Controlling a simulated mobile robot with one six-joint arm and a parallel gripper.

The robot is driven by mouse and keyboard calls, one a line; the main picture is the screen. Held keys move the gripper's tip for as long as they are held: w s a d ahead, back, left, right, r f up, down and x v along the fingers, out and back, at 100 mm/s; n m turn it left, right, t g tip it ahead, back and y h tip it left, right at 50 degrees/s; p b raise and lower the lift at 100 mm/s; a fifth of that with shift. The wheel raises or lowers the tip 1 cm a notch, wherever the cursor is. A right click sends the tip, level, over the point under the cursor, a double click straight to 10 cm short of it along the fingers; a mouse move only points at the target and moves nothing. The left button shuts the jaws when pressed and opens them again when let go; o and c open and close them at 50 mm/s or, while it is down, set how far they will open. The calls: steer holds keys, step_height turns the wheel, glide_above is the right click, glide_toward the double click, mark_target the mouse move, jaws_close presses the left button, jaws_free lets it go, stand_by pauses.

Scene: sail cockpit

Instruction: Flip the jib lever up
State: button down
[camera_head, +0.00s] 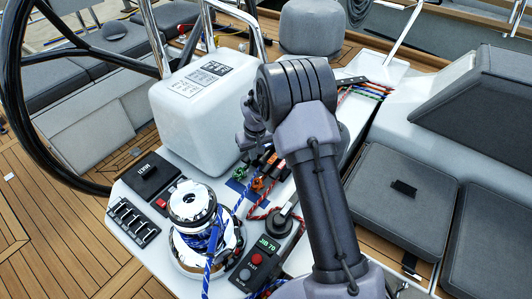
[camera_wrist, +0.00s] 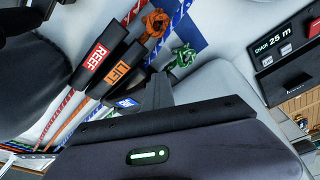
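In the wrist view, a row of dark rope-clutch levers runs across the upper left: a red-labelled REEF lever (camera_wrist: 92,58), an orange-labelled LIFT lever (camera_wrist: 122,72), and a blue label (camera_wrist: 127,102) beside them. The blue label is partly covered by my gripper and its word is not clear; it may be the jib lever. My gripper (camera_wrist: 158,92) is close to this label; contact cannot be told. In the head view, my gripper (camera_head: 246,150) points down just left of the clutch levers (camera_head: 270,162). Its finger gap is not clear, and no held object shows.
A chrome winch (camera_head: 192,225) wrapped with blue rope stands in front. A control panel (camera_head: 264,256) reading JIB 70 is beside it. A white pod (camera_head: 205,95) and the steering wheel (camera_head: 25,110) are behind and left. Green (camera_wrist: 182,58) and orange (camera_wrist: 155,22) rope bundles lie near the levers.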

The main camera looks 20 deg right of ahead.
steer(key=shift+w+d+r+p, duration=0.35)
steer(key=shift+d+r, duration=0.25)
steer(key=shift+d, duration=0.15)
steer(key=shift+w+d+r+p, duration=0.25)
steer(key=shift+d+r+p, duration=0.25)
steer(key=shift+r, duration=0.2)
steer(key=shift+w+d+f, duration=0.1)
steer(key=shift+w+d, duration=0.2)
steer(key=shift+d, duration=0.15)
steer(key=shift+a, duration=0.2)
steer(key=shift+w+a+r+p, duration=0.1)
steer(key=shift+w+r+p, duration=0.05)
steer(key=shift+r+p, duration=0.35)
steer(key=shift+w+r+p, duration=0.15)
steer(key=shift+r+p, duration=0.1)
steer(key=shift+r, duration=0.3)
steer(key=shift+f, duration=0.1)
